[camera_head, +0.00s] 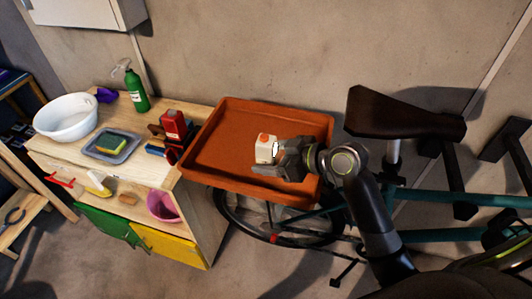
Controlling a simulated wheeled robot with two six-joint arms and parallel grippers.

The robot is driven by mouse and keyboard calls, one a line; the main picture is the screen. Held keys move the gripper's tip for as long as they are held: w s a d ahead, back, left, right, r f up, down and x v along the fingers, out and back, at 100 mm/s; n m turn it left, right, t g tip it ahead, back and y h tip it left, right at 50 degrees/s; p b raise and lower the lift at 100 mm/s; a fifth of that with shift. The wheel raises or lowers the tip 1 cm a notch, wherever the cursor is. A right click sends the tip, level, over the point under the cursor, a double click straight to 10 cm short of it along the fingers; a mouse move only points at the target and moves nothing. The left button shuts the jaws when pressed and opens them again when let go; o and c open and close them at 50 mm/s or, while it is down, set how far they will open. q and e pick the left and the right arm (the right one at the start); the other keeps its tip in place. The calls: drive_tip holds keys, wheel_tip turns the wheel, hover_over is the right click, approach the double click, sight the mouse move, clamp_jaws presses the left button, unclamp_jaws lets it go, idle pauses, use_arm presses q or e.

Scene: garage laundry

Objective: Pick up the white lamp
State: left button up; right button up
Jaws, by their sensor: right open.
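A small white thing with an orange round top, which I take for the white lamp (264,153), stands in the orange-brown tray (208,177). My right gripper (268,160) reaches into the tray from the right. Its open fingers are right at the white lamp, one on its far side and one on its near side as seen here. The gripper covers part of the lamp's right side. I cannot tell whether the fingers touch it. My left gripper is not in view.
A wooden cabinet (200,213) left of the tray bears a white bowl (67,124), a green spray bottle (136,92), a red bottle (174,124) and a grey dish with a sponge (111,147). A bicycle with a brown saddle (398,113) stands to the right. The tray's left part is bare.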

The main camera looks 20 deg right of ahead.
drive_tip(key=c, duration=1.3)
drive_tip(key=shift+r, duration=0.1)
